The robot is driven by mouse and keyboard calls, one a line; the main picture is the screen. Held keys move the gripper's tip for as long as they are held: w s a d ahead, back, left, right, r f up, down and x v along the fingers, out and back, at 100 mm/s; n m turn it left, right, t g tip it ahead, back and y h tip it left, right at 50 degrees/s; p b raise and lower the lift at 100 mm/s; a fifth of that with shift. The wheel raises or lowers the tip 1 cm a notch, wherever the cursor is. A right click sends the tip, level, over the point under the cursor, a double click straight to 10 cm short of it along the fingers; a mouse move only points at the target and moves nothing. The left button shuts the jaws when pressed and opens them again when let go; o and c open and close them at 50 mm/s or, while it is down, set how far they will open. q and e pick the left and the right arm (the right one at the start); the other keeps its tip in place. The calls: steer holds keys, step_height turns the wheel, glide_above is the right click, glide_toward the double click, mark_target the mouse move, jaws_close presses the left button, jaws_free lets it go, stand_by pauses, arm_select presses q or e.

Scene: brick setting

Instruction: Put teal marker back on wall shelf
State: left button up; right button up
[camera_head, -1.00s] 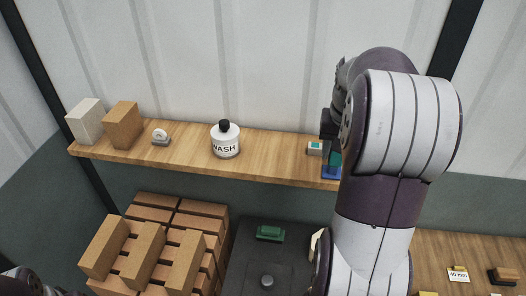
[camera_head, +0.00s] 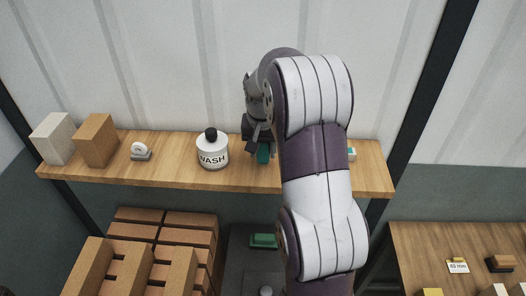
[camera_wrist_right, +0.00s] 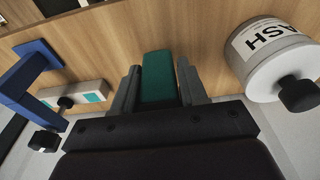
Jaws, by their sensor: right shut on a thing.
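The teal marker (camera_wrist_right: 158,76) is between the fingers of my right gripper (camera_wrist_right: 157,88) in the wrist view, and the gripper is shut on it. In the head view the right gripper (camera_head: 259,143) is over the wall shelf (camera_head: 185,177), just right of the white WASH bottle. The marker's teal end (camera_head: 263,155) shows low beside the fingers, close to the shelf top. I cannot tell whether it touches the wood. My forearm hides part of the shelf. My left gripper is not in view.
The WASH bottle (camera_head: 212,151) stands close left of the gripper. A white and teal block (camera_head: 351,154) is right of my arm; a blue frame (camera_wrist_right: 33,82) shows in the wrist view. Further left are a small tape-like item (camera_head: 141,151), a brown block (camera_head: 97,140) and a pale block (camera_head: 53,138).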

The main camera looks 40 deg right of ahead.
steer(key=shift+s+f+p, duration=0.1)
steer(key=shift+f+p, duration=0.2)
steer(key=shift+f, duration=0.65)
steer(key=shift+s+d, duration=0.1)
steer(key=shift+s, duration=0.15)
steer(key=shift+f+b, duration=0.25)
steer(key=shift+b, duration=0.05)
steer(key=o, duration=1.1)
steer(key=shift+w, duration=0.15)
